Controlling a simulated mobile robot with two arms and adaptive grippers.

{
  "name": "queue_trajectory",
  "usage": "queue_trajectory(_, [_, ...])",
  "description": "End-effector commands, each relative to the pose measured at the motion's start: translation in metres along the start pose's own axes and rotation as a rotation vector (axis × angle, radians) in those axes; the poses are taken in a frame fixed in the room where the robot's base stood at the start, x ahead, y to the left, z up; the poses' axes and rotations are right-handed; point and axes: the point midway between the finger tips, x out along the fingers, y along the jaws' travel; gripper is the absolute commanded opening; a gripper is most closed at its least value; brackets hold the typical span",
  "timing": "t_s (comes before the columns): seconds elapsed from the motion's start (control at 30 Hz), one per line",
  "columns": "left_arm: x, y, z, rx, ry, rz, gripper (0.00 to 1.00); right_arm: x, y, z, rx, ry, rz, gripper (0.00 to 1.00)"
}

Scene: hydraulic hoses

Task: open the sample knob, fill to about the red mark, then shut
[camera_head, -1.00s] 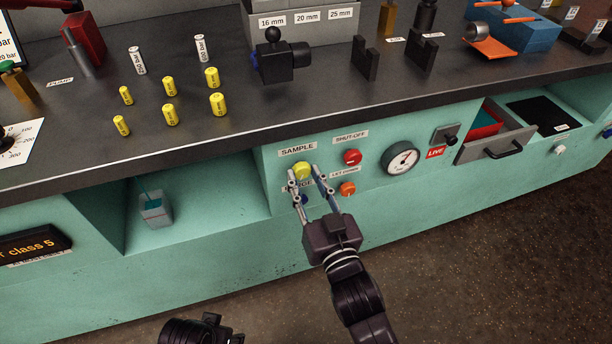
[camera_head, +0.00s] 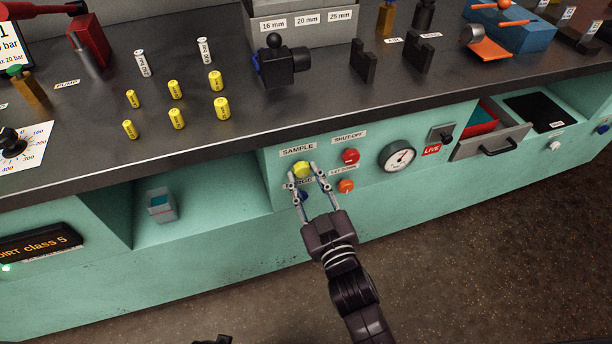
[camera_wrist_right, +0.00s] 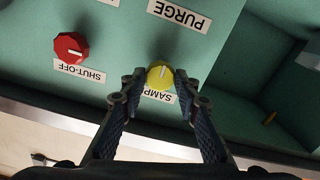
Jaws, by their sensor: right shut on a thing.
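The yellow sample knob (camera_head: 302,169) is on the teal front panel under the SAMPLE label. My right gripper (camera_head: 306,178) is shut on it. In the right wrist view the yellow knob (camera_wrist_right: 160,75) sits between the two fingertips, and its pale pointer line runs roughly up and down. A small grey sample cup (camera_head: 163,207) with teal liquid stands in the open recess to the left. No stream falls into it now. A red mark on the cup cannot be made out.
The red shut-off knob (camera_head: 351,156) and orange let-down knob (camera_head: 346,186) are close to the right of my gripper. The blue purge knob (camera_head: 301,195) is just below it, partly hidden. A pressure gauge (camera_head: 397,158) and an open drawer (camera_head: 490,145) are further right.

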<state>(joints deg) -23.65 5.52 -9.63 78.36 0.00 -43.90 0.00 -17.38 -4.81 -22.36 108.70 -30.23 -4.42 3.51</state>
Motion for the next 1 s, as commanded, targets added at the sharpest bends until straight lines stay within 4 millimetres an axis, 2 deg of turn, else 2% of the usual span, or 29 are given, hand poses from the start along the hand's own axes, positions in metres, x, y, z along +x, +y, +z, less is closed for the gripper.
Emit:
queue_trajectory(0.2, [0.000, 0.000, 0.000, 0.000, 0.001, 0.000, 0.47, 0.000, 0.000, -0.001, -0.003, 0.003, 0.001, 0.05])
queue_trajectory(0.23, [0.000, 0.000, 0.000, 0.000, 0.001, 0.000, 0.47, 0.000, 0.000, -0.001, -0.003, 0.003, 0.001, 0.32])
queue_trajectory(0.37, [0.000, 0.000, 0.000, 0.000, 0.001, 0.000, 0.47, 0.000, 0.000, -0.001, -0.002, 0.002, 0.001, 0.47])
queue_trajectory(0.73, [0.000, 0.000, -0.001, -0.001, 0.000, 0.000, 0.47, -0.005, 0.000, 0.000, 0.000, 0.000, 0.000, 0.47])
queue_trajectory(0.87, [0.000, 0.000, -0.001, -0.001, 0.000, 0.000, 0.47, -0.021, 0.000, 0.001, 0.000, -0.002, 0.000, 0.47])
queue_trajectory(1.0, [0.000, 0.000, -0.001, -0.001, 0.000, 0.000, 0.47, -0.048, 0.000, 0.002, 0.001, -0.004, -0.001, 0.47])
